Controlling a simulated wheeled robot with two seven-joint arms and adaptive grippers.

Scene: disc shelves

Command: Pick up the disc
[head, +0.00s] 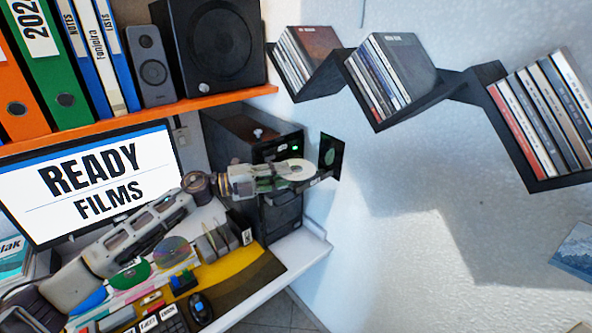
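A pale disc (298,169) with a centre hole lies at the front of the black computer tower (240,128), apparently on its slid-out drive tray. My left gripper (282,176) reaches in from the left and overlaps the disc's left edge in the picture. The gap between its fingertips is too small to make out, so I cannot tell whether they touch or grip the disc. My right gripper is not in view.
An orange shelf (140,113) with binders and speakers hangs above. Black wall shelves (374,128) hold disc cases at right. A monitor (88,185) stands left.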

